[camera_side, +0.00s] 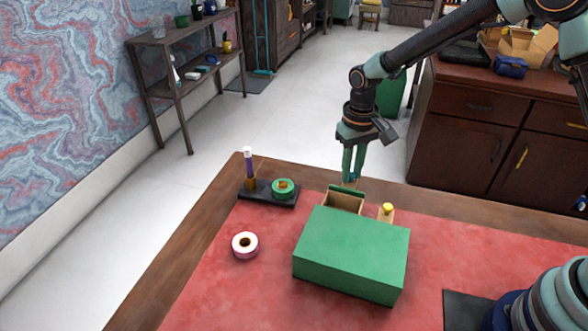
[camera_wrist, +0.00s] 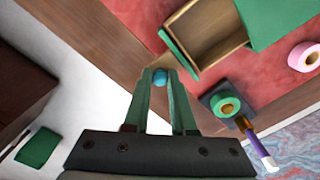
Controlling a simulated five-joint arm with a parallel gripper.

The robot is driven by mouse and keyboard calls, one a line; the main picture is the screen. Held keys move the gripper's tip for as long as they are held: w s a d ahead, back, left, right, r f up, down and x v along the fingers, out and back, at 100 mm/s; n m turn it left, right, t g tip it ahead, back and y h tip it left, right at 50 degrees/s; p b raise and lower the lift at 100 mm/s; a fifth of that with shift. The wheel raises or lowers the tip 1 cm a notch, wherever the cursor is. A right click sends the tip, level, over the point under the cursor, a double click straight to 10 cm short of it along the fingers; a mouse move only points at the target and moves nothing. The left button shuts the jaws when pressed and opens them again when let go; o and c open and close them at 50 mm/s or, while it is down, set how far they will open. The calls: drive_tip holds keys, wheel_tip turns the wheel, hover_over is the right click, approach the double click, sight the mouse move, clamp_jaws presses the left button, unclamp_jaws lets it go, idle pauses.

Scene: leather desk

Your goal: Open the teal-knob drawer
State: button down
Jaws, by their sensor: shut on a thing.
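The green drawer box (camera_side: 350,250) sits on the red desk mat. Its teal-knob drawer (camera_side: 345,200) stands out from the far side, open at the top, with a bare wooden inside; it also shows in the wrist view (camera_wrist: 205,32). The teal knob (camera_wrist: 159,77) is between the fingertips of my gripper (camera_wrist: 160,76). In the side view my gripper (camera_side: 352,178) points down just beyond the drawer front, shut on the knob.
A black tray (camera_side: 270,201) holding a green tape roll (camera_side: 283,188) and an upright purple-and-white pen (camera_side: 248,165) stands left of the drawer. A pink-and-white tape roll (camera_side: 245,245) lies on the mat. The desk's wooden edge is just under my gripper.

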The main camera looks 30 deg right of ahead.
drive_tip(key=shift+w+d, duration=0.45)
drive_tip(key=shift+w, duration=0.05)
drive_tip(key=c, duration=1)
unclamp_jaws()
wheel_tip(320, 180, up, 12)
drive_tip(key=shift+s+r, duration=0.1)
drive_tip(key=shift+r, duration=0.1)
